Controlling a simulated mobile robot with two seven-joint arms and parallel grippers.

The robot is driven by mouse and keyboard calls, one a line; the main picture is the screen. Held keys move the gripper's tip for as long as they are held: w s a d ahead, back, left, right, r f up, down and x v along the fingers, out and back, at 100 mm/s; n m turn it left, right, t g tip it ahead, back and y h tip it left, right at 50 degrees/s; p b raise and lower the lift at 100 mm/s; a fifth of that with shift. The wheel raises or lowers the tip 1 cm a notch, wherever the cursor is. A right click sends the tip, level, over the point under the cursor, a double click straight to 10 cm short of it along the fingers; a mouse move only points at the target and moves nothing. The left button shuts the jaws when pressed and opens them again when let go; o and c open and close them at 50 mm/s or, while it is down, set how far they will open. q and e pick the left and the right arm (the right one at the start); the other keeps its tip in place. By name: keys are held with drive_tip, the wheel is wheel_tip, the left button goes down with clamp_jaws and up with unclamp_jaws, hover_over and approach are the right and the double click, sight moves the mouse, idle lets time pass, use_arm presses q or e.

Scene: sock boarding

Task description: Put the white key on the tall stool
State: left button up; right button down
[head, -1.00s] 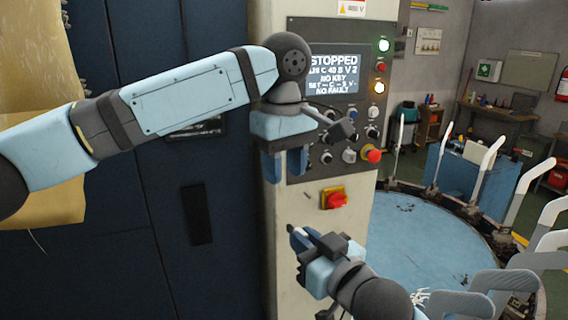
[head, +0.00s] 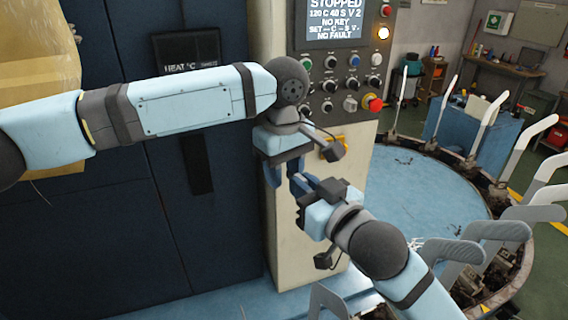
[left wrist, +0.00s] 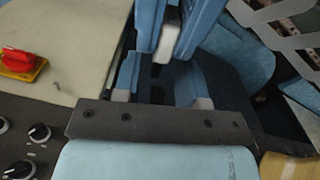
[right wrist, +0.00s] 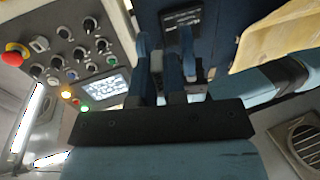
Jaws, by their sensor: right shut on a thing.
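My left gripper (head: 284,180) points down in front of the cream control cabinet. Its blue fingers stand apart, also in the left wrist view (left wrist: 160,80). My right gripper (head: 301,190) comes up from the lower right, with its fingertips close to the left gripper's fingers. In the left wrist view a small pale piece (left wrist: 165,44) shows between or at the right gripper's blue fingers; it may be the white key, but I cannot tell for sure. I see no tall stool.
The control panel (head: 340,75) has knobs, a display and a red emergency button (head: 374,104). A round blue turntable (head: 415,200) with several upright pale boards (head: 490,108) stands at the right. Dark blue cabinet doors (head: 110,220) fill the left.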

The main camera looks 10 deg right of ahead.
use_arm(q)
clamp_jaws()
use_arm(e)
drive_tip(key=c, duration=1.1)
unclamp_jaws()
drive_tip(key=shift+f, duration=0.1)
